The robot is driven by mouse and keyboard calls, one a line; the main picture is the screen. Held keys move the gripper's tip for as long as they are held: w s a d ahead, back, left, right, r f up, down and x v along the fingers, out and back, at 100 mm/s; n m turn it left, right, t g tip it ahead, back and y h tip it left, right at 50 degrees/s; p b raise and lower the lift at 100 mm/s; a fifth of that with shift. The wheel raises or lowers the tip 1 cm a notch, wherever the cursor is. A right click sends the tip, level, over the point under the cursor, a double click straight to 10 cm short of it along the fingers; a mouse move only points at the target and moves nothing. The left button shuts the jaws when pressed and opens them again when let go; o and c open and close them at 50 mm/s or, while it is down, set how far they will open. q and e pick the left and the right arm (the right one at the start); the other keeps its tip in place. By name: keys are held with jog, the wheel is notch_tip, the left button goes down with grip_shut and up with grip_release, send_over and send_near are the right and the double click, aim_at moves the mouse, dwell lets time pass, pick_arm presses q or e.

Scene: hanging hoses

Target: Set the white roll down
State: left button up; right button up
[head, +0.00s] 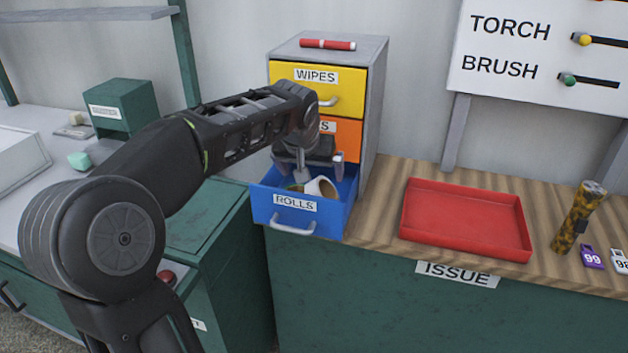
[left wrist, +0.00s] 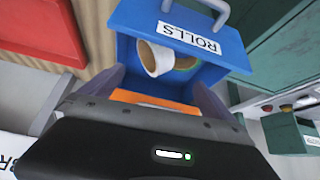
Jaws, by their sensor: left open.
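The white roll (head: 321,187) lies tilted inside the open blue drawer (head: 266,208) labelled ROLLS, with its open end showing. It also shows in the left wrist view (left wrist: 153,59), past my fingertips. My left gripper (head: 303,172) is over the drawer, pointing down into it. In the left wrist view its two fingers (left wrist: 160,88) stand wide apart, with no object gripped between them. The gripper partly hides the drawer's inside in the head view. My right gripper is in neither view.
A tan and green roll (left wrist: 187,63) lies beside the white one. The yellow WIPES drawer (head: 315,88) and an orange drawer (head: 347,139) above are shut. An empty red tray (head: 465,218) and a torch (head: 578,217) are on the counter to the right.

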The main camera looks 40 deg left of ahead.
pick_arm(q)
jog(key=v, duration=0.2)
jog(key=shift+s+d+r, duration=0.1)
jog(key=shift+s+r, duration=0.1)
jog(key=shift+r, duration=0.1)
dwell(0.4)
